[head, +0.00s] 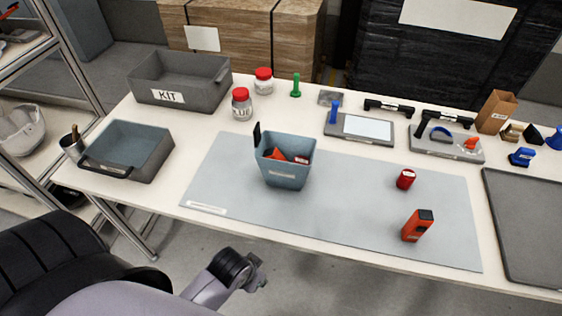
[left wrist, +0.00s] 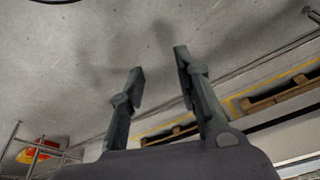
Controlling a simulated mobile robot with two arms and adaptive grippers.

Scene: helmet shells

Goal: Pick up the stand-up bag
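The stand-up bag is most likely the brown bag (head: 496,112) standing upright at the back right of the table (head: 333,262) in the head view. Nothing touches it from my side. In the left wrist view my left gripper (left wrist: 158,75) has its two fingers spread apart with nothing between them, against a plain grey surface. In the head view part of my arm shows at the bottom left, below the table's front edge and far from the bag. My right gripper is not in view.
A grey mat (head: 360,215) holds a blue-grey bin (head: 285,176), a red can (head: 405,179) and an orange device (head: 417,226). Beside the bag are a grey tray (head: 447,150) with tools, small blue and black items, and a dark panel (head: 525,220). A KIT box (head: 190,98) stands left.

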